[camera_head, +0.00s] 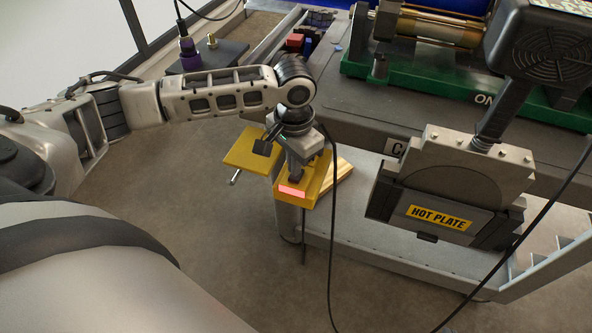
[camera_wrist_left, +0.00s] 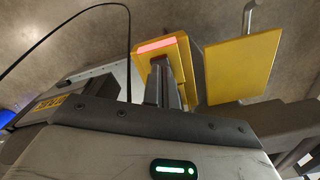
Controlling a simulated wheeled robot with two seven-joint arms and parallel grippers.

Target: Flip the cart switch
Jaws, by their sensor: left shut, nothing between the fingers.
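The cart switch is a yellow box (camera_head: 312,200) with a lit pinkish-red front strip, at the cart's left front corner. A yellow cover plate (camera_head: 252,149) stands open to its left. My left gripper (camera_head: 296,178) is shut and empty, pointing down into the yellow box at its upper side. In the left wrist view the shut fingers (camera_wrist_left: 172,92) reach into the box (camera_wrist_left: 188,62), with the open cover (camera_wrist_left: 240,68) to the right. The switch lever is hidden behind the fingers, so I cannot tell whether they touch it. My right gripper is not in view.
The grey cart (camera_head: 380,125) carries a green-based machine (camera_head: 430,82). A hot plate unit (camera_head: 440,205) hangs at its front right. A black cable (camera_head: 333,250) hangs beside the switch box. The floor at front left (camera_head: 200,220) is clear.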

